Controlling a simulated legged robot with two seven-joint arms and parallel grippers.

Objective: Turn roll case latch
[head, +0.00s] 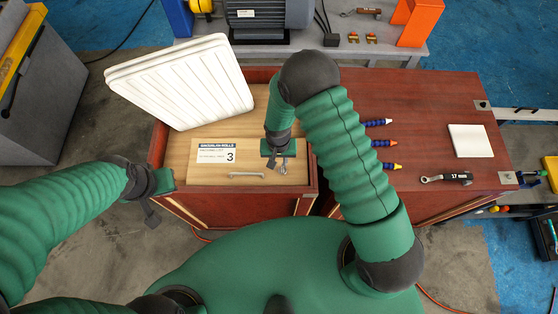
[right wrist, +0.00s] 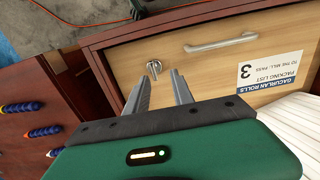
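The roll case (head: 200,168) has a light wood panel with a white label marked 3 and a grey bar handle (head: 247,175). Its small metal latch (head: 284,169) is at the panel's right side, partly hidden by my right gripper (head: 279,160) in the head view. In the right wrist view the latch (right wrist: 153,68) shows just beyond the tips of my right gripper (right wrist: 158,82). The two fingers are apart with nothing between them. My left gripper (head: 152,212) hangs off the case's left front corner, and its fingers are too unclear to judge.
A white ribbed slab (head: 185,80) leans over the back left of the case. The red-brown bench top (head: 435,130) to the right holds coloured nozzles (head: 384,143), a wrench (head: 445,178) and a white pad (head: 470,141). A motor (head: 268,14) stands behind.

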